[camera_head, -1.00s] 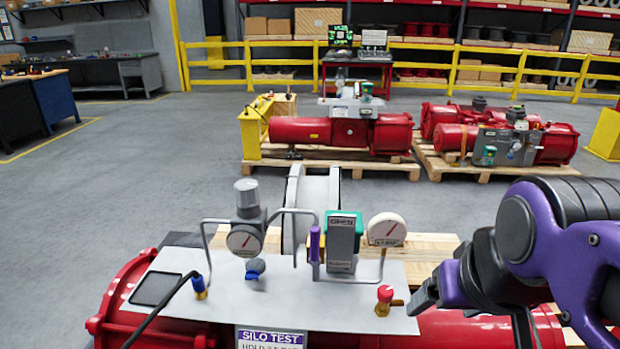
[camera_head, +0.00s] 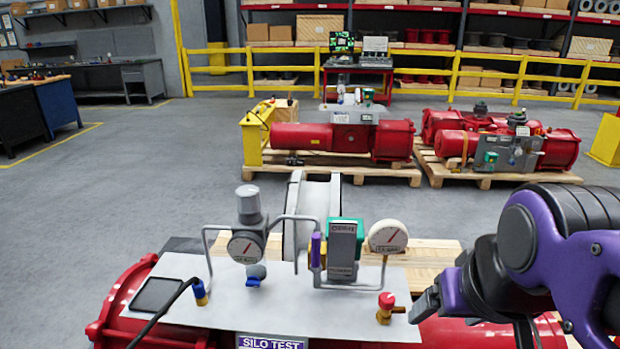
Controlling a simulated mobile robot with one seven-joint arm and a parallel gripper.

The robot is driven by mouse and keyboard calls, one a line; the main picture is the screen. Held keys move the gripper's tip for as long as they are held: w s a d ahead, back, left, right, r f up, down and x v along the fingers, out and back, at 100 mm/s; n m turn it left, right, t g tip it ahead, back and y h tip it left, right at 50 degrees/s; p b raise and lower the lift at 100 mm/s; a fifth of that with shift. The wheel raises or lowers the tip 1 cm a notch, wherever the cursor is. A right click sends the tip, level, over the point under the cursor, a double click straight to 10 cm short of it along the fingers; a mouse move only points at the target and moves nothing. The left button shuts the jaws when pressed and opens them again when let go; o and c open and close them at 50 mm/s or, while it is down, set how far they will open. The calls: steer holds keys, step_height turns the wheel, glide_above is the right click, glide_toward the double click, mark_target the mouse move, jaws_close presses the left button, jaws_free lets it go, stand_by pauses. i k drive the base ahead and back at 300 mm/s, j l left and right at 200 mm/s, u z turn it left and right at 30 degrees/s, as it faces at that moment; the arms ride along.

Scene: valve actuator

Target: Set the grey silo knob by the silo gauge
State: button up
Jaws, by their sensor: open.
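A grey knob (camera_head: 249,196) tops the regulator at the left of the light panel (camera_head: 190,268). A round gauge (camera_head: 245,247) with a red needle sits on the regulator below it. A second white gauge (camera_head: 388,237) with a red needle stands on a pipe at the right. A purple "SILO TEST" label (camera_head: 272,342) is on the panel's front edge, its lower part cut off; which gauge is the silo gauge I cannot read. My gripper (camera_head: 422,306) is at the panel's right end, beside a red-capped valve, empty and well away from the grey knob.
Between the gauges stand a purple lever (camera_head: 315,250) and a grey-green box (camera_head: 343,245). The red-capped brass valve (camera_head: 386,307) is close to my gripper. A blue-handled fitting (camera_head: 199,291) with a black hose is at the left. Thin grey pipes arch over the panel.

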mark_target(247, 196)
steer(key=j+u, duration=0.25)
steer(key=j, duration=0.15)
steer(key=k+j+u, duration=0.1)
steer(key=j+u, duration=0.15)
steer(key=j, duration=0.15)
steer(key=l+u, duration=0.5)
steer(key=l, duration=0.15)
